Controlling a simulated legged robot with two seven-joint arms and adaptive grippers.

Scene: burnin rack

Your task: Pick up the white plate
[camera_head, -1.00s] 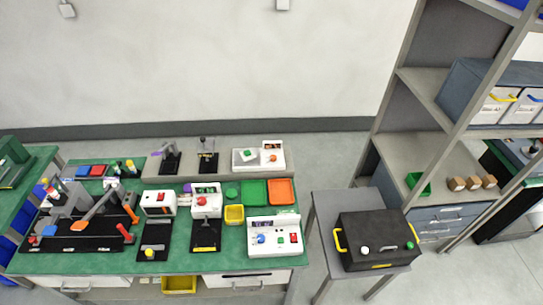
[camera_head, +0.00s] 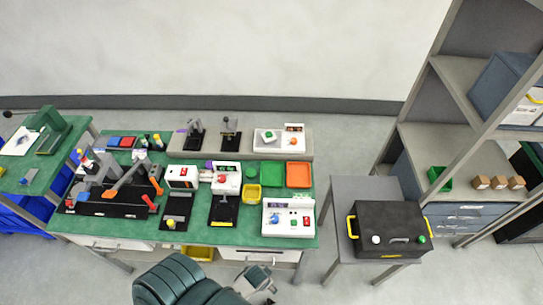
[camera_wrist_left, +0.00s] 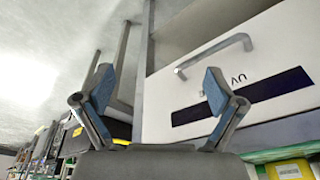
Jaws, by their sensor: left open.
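My left gripper (camera_head: 268,288) is at the bottom of the head view, in front of the green bench's drawers. In the left wrist view the gripper (camera_wrist_left: 152,105) is open, with nothing between its two blue-padded fingers. A white drawer front (camera_wrist_left: 245,85) with a bar handle lies beyond them. No item is clearly recognisable as the white plate. My right gripper is not in view.
A black case (camera_head: 390,222) sits on a grey side table (camera_head: 347,187). A shelf rack (camera_head: 430,148) stands right. Floor shows between bench and side table.

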